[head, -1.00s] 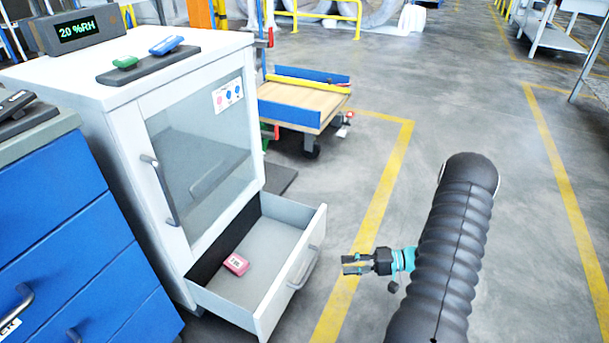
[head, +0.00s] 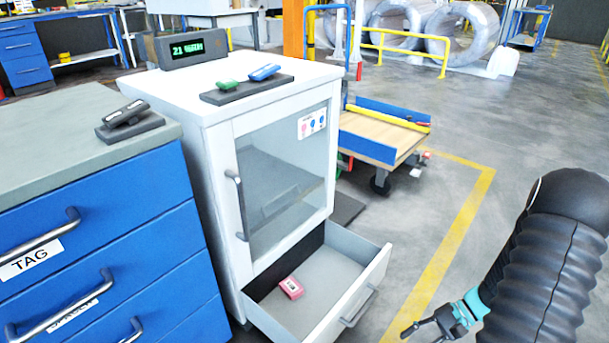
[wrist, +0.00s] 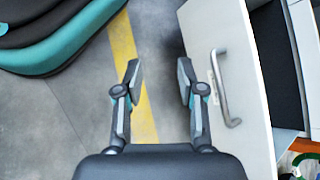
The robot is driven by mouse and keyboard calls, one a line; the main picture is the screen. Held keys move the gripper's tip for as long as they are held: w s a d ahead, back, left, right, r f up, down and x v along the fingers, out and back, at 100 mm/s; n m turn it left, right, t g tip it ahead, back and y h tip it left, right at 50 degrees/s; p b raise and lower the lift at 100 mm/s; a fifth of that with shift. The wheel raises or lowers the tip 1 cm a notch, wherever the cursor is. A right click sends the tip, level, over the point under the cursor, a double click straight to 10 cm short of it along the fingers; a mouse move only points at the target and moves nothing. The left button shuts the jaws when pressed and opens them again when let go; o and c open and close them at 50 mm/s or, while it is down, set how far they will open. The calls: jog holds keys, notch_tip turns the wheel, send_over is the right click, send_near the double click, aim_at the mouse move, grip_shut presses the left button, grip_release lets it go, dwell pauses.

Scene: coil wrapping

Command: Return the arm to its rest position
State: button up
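My gripper (wrist: 158,85) is open and empty in the wrist view, its two fingers apart over the grey floor and a yellow line. In the head view my gripper (head: 412,331) shows at the bottom edge, partly cut off, to the right of the open drawer. My black ribbed arm stands at the right of the head view. The white cabinet's bottom drawer (head: 372,290) is pulled out, with a pink box (head: 291,288) inside. In the wrist view the drawer front (wrist: 228,50) with its handle is just right of the fingers, apart from them.
The white cabinet (head: 222,200) carries a humidity display (head: 187,48) and a dark tray with a green and a blue item (head: 265,72). A blue drawer unit (head: 110,230) stands left. A cart (head: 385,135) is behind the cabinet. Open floor lies right of the yellow line.

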jog(key=s+a+r+n+t+h+p, duration=0.1)
jog(key=s+a+r+n+t+h, duration=0.1)
jog(key=r, duration=1)
jog(key=s+a+r+n+t+h+p, duration=0.2)
jog(key=s+a+r+n+t+h, duration=0.1)
jog(key=r, duration=1)
jog(key=s+a+r+n+t+h+p, duration=0.2)
jog(key=s+a+r+n+h, duration=0.1)
jog(key=r, duration=1)
jog(key=s+a+h, duration=0.1)
jog(key=a+h, duration=0.1)
jog(key=a, duration=0.1)
jog(key=shift+s+a+t+h, duration=0.2)
jog(key=shift+s+t+h, duration=0.05)
jog(key=shift+t+h, duration=0.05)
